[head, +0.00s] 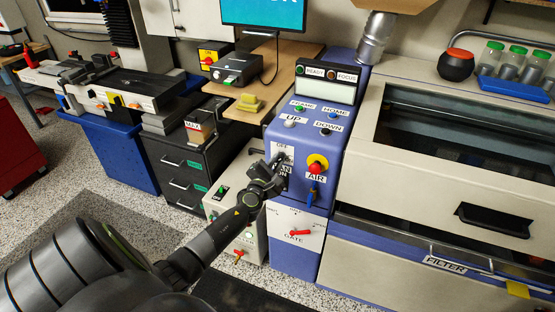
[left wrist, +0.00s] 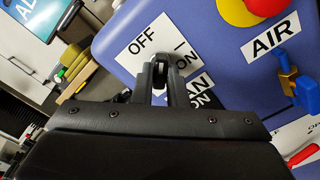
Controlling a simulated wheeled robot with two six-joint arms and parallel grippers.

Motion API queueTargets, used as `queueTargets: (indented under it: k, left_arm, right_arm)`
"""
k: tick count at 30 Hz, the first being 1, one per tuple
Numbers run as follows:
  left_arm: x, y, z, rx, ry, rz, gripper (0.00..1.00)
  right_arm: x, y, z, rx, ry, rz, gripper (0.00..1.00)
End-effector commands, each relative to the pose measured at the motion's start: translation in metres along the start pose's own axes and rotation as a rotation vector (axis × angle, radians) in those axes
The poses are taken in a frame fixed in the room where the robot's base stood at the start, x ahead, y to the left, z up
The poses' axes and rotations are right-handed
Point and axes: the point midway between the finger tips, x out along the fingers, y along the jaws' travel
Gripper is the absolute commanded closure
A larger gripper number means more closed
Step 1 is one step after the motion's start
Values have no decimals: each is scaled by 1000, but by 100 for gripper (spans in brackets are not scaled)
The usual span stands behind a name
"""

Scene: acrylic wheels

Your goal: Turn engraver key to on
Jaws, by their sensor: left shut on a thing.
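The engraver's blue control panel (head: 312,140) stands at the middle of the head view. Its white key plate (left wrist: 140,38) is marked OFF at the upper left and ON at the right in the left wrist view. My left gripper (head: 278,160) reaches this plate from the lower left. In the left wrist view its two fingers (left wrist: 160,75) are shut on the small dark engraver key (left wrist: 160,58) at the plate's lower part. The fingers hide most of the key, so I cannot tell its exact angle. My right gripper is not in view.
A red-and-yellow stop button (head: 317,166) and a blue AIR valve (head: 311,195) sit right of the key. A fan switch is just below, partly covered. A red GATE handle (head: 300,233) is lower down. The large engraver cabinet (head: 440,190) fills the right.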

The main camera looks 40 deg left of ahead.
Motion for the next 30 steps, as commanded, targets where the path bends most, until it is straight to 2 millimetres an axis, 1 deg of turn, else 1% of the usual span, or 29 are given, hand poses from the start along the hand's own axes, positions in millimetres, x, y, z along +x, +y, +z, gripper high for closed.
queueTargets:
  k: [6,8,12,16,19,26,28,30]
  left_arm:
    - [0,0,0,10,1,-1,100]
    - [0,0,0,54,1,-1,100]
    - [0,1,1,240,2,-2,100]
    - [0,0,0,369,1,-2,100]
    - [0,-1,-1,399,1,-2,100]
    - [0,-1,-1,403,1,-2,100]
    - [0,0,0,446,2,-2,100]
    - [0,1,1,535,2,-3,100]
  right_arm:
    - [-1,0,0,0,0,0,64]
    - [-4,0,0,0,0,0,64]
    - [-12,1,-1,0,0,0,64]
    - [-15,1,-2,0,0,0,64]
    - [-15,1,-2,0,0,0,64]
    - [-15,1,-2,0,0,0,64]
    - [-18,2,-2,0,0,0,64]
    - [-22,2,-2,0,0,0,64]
